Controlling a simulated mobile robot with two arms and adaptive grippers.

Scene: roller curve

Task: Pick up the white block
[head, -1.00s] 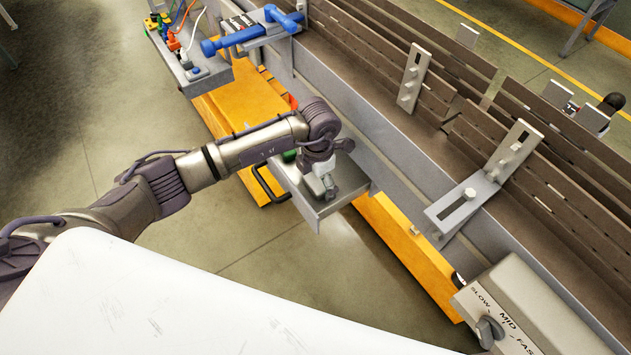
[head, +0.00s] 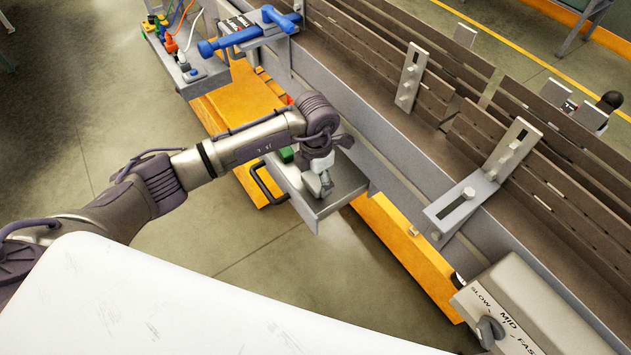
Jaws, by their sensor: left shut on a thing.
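My left gripper (head: 325,188) is low over the small grey metal shelf (head: 347,187) on the side of the conveyor. Its fingers point down and are shut. The white block is between them, mostly hidden by the fingers, so its shape is hard to make out. I cannot tell whether it touches the shelf. My right gripper is out of view.
A green thing (head: 286,154) lies on the shelf, partly behind my left wrist. A black handle (head: 268,186) sticks out from the shelf's left side. The conveyor's steel side rail (head: 392,185) runs close to the right. A speed dial box (head: 530,310) stands at the lower right.

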